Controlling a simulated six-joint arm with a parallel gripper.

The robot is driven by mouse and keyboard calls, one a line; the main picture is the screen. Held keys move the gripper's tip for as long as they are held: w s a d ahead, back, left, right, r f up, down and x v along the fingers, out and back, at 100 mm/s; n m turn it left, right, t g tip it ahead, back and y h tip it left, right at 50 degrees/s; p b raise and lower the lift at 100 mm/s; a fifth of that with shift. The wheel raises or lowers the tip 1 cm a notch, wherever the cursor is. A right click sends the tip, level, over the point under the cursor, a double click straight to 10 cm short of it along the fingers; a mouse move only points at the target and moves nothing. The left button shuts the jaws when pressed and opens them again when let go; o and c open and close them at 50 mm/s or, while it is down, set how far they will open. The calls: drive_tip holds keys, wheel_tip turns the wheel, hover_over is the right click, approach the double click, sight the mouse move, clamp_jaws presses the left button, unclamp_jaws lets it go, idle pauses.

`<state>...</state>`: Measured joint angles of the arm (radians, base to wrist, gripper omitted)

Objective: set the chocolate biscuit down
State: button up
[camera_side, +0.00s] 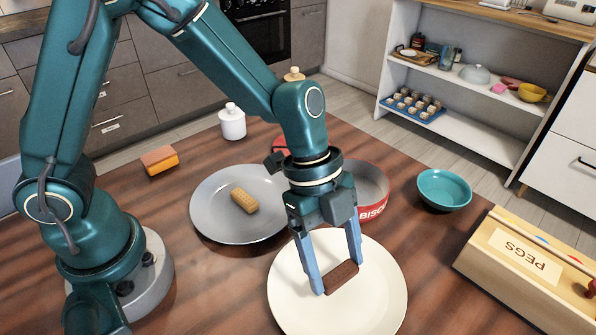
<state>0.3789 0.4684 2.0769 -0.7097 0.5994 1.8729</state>
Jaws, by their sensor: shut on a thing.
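The chocolate biscuit (341,277) is a dark brown bar between the fingertips of my gripper (339,278). My gripper points down and is shut on it. The biscuit is over the right part of a cream plate (296,309). I cannot tell whether it touches the plate or hangs just above it. A grey plate (214,213) lies to the left with a pale golden biscuit (244,200) on it. A red tin with BISC lettering (372,207) stands behind my gripper and is partly hidden by it.
A teal bowl (444,189) stands to the right of the tin. A wooden PEGS box (530,262) is at the right edge. An orange and brown sponge (159,160) and a white lidded jar (232,122) stand at the back left. The table is bare between bowl and cream plate.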

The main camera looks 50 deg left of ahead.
drive_tip(key=shift+f, duration=1.1)
drive_tip(key=shift+f, duration=0.15)
drive_tip(key=o, duration=1.2)
drive_tip(key=v, duration=1.1)
drive_tip(key=shift+s+a+r+n+t+y, duration=0.9)
drive_tip(key=shift+s+a+n, duration=0.45)
drive_tip(key=shift+a+n, duration=1.3)
drive_tip(key=shift+s+a+r+n+t+y, duration=0.6)
drive_tip(key=shift+s+a+n+t, duration=0.7)
drive_tip(key=shift+n, duration=2.4)
drive_tip(key=shift+s+a+r+n+t+y, duration=0.75)
drive_tip(key=shift+s+a+n, duration=0.65)
drive_tip(key=shift+a+n, duration=1.4)
